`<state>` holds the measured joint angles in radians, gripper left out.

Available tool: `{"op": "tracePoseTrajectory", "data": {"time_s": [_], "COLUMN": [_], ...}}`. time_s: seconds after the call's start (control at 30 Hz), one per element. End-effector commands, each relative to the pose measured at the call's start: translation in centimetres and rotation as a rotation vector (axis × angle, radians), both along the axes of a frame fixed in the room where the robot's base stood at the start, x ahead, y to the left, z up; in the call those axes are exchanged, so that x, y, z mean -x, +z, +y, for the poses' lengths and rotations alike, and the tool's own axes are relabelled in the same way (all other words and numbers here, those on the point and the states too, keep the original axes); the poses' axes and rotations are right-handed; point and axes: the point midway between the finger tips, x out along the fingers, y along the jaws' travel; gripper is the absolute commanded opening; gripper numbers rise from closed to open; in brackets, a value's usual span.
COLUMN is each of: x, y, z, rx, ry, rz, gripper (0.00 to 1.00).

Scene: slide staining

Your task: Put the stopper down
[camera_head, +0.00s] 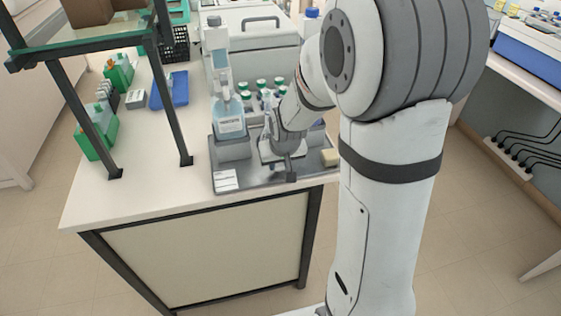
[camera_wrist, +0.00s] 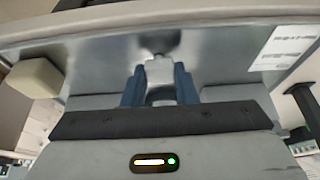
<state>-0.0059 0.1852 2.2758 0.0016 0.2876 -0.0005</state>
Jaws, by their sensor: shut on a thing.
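In the wrist view, my gripper (camera_wrist: 159,84) has its two blue fingers closed around a small pale grey piece, which I take to be the stopper (camera_wrist: 159,69). The piece is over the shiny metal tray (camera_wrist: 215,50); whether it touches the tray is hard to tell. In the head view, my gripper (camera_head: 287,146) is low over the right half of the metal tray (camera_head: 262,181). The stopper cannot be made out there. A bottle of pale blue liquid (camera_head: 230,122) stands on a grey block left of my gripper.
A white label (camera_head: 227,180) lies at the tray's front left, and a beige block (camera_head: 330,157) at its right. Green-capped bottles (camera_head: 262,90) stand behind. A shelf frame (camera_head: 165,90), blue tray (camera_head: 170,90) and green racks (camera_head: 97,130) are left. The bench's front left is clear.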

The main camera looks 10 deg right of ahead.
Motion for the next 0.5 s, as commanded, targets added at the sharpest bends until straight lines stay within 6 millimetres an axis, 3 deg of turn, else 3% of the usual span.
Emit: {"op": "tracePoseTrajectory", "data": {"time_s": [0.13,0.17,0.4,0.5], "x": [-0.02,-0.01,-0.01,-0.01], "y": [-0.48,-0.29,-0.24,-0.23], "z": [-0.03,-0.03,-0.06,-0.07], "rx": [0.000,0.000,0.000,0.001], "ry": [-0.001,-0.001,-0.001,-0.001], "rz": [0.000,0.000,0.000,0.000], "gripper": [0.05,0.28,0.48,0.48]}}
